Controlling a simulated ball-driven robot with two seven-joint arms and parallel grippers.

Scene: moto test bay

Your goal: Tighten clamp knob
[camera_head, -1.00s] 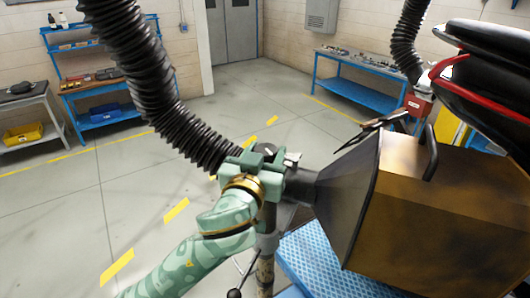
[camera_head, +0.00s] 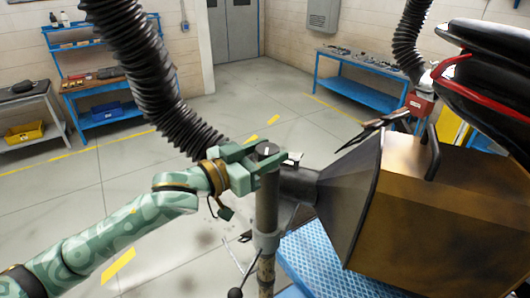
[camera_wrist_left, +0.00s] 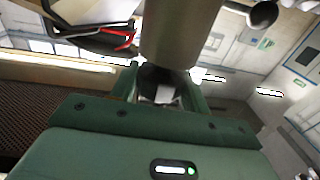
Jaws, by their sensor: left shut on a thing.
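My left gripper (camera_head: 258,162) is at the top of an upright grey post (camera_head: 267,205), its arm coming in from the lower left. Its fingers are shut on a small dark part with a pale face, which I take as the clamp knob (camera_wrist_left: 163,88). The knob is seen between the fingers in the left wrist view, close behind the grey post (camera_wrist_left: 180,35); the fingers and post mostly hide it in the head view. A dark hose nozzle with a flared hood (camera_head: 345,195) lies just right of the post. My right gripper is not in view.
A thick black hose (camera_head: 150,80) hangs behind my left gripper. A black ball-ended lever (camera_head: 235,293) sticks out low beside the post. A blue textured platform (camera_head: 325,265) lies below the hood. Blue workbenches (camera_head: 360,88) stand far back, with open floor between.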

